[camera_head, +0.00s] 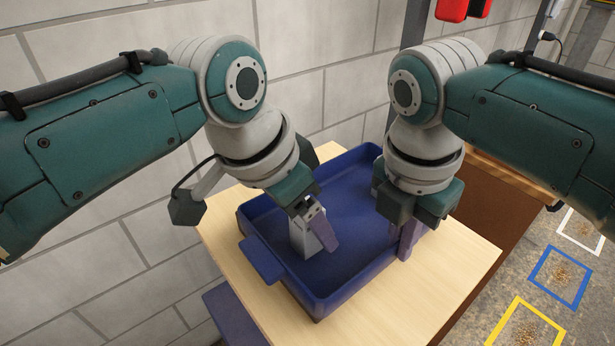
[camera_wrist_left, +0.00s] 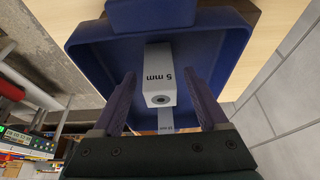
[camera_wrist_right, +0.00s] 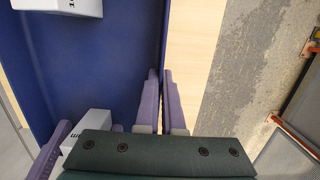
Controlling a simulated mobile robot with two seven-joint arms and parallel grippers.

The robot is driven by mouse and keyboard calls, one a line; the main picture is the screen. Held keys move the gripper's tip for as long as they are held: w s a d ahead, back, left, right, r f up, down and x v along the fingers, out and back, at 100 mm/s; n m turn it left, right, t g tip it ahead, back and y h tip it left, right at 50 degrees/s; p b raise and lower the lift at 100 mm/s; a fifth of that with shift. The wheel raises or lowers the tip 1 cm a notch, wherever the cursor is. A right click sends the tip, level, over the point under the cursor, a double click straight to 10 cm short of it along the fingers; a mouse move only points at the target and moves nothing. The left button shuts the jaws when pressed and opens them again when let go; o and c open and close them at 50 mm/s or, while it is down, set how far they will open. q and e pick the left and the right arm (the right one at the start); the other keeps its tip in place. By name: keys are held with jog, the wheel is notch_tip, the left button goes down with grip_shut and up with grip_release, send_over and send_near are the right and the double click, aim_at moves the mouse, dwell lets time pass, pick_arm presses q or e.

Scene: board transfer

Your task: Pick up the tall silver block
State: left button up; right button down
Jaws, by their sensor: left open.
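A silver-white block (camera_head: 302,238) stands in the blue tray (camera_head: 262,262). The left gripper (camera_head: 318,240) points down into the tray, open, one finger partly hiding the block. My right gripper (camera_head: 406,245) is at the tray's right wall; in the right wrist view its fingers (camera_wrist_right: 160,74) are close together with the wall between them. The block (camera_wrist_right: 88,128) also shows there, partly hidden.
A second pale block (camera_wrist_right: 72,5) lies in the tray, cut off by the right wrist view's edge. The tray rests on a light wooden table (camera_head: 450,268). A brick wall (camera_head: 90,250) stands behind and left. Coloured floor squares (camera_head: 560,278) are at right.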

pick_arm(q)
grip_shut()
dwell(0.5)
